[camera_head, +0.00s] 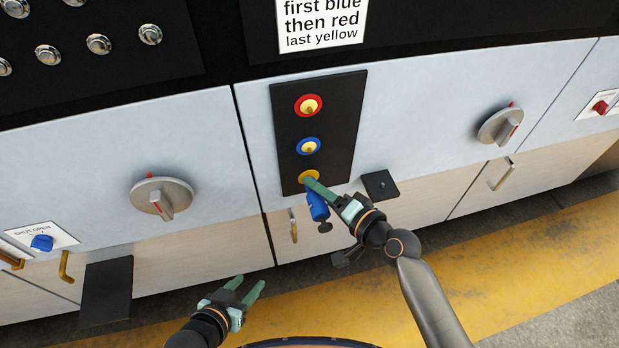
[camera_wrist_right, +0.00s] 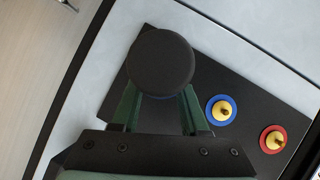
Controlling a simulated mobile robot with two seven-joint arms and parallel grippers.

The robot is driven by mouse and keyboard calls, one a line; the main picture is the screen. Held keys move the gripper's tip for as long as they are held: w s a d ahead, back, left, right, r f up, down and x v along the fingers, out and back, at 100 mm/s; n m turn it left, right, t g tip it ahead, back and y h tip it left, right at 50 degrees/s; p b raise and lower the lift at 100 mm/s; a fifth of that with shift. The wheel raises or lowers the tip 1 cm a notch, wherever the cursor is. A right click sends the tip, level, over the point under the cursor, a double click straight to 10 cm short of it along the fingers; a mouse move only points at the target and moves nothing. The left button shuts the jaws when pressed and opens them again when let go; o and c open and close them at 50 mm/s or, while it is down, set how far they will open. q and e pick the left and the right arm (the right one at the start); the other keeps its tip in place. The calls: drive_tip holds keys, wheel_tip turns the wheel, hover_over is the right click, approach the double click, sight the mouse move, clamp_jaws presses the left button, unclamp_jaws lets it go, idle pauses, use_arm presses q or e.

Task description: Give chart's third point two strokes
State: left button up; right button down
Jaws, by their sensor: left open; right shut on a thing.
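The chart (camera_head: 322,22) reads "first blue then red last yellow". Below it, a black panel (camera_head: 338,112) carries a red-ringed point (camera_head: 308,106), a blue-ringed point (camera_head: 308,146) and a yellow-ringed point (camera_head: 309,175), each with a brass-coloured centre. My right gripper (camera_head: 317,190) is shut on a blue tool (camera_head: 318,208) with a black end, at the yellow point. The fingers partly cover that point, so I cannot tell whether the tool touches it. In the right wrist view the tool's round black end (camera_wrist_right: 161,62) hides the yellow point. My left gripper (camera_head: 251,288) is open and empty, low in front of the cabinets.
Grey dials with red marks stand out left (camera_head: 161,198) and right (camera_head: 500,124) of the panel. A small black shelf (camera_head: 380,185) juts out right of the panel, close to my right gripper. Another black plate (camera_head: 106,291) is at lower left. Yellow-marked floor (camera_head: 540,255) is clear.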

use_arm(q)
drive_tip(key=shift+s, duration=0.2)
use_arm(e)
drive_tip(key=shift+w+r, duration=0.1)
drive_tip(key=shift+w, duration=0.15)
idle(0.5)
drive_tip(key=shift+c, duration=1.7)
unclamp_jaws()
use_arm(q)
drive_tip(key=shift+f, duration=0.1)
use_arm(e)
drive_tip(key=shift+s+d, duration=0.15)
drive_tip(key=shift+s, duration=0.05)
drive_tip(key=v, duration=1.1)
use_arm(q)
drive_tip(key=s+a+r+p, duration=0.1)
drive_tip(key=a+r+p, duration=0.2)
drive_tip(key=r+p, duration=0.6)
drive_tip(key=p, duration=0.3)
drive_tip(key=shift+s+a+n+y, duration=0.25)
drive_tip(key=shift+s+n+y, duration=0.05)
drive_tip(key=shift+y, duration=0.1)
use_arm(e)
drive_tip(key=s+d+f+n+g+h, duration=0.2)
drive_tip(key=s+d+f+n+h, duration=0.4)
drive_tip(key=s, duration=0.4)
drive_tip(key=shift+s+d+n+h, duration=0.2)
drive_tip(key=shift+d+n+h, duration=0.6)
drive_tip(key=shift+d+n, duration=0.1)
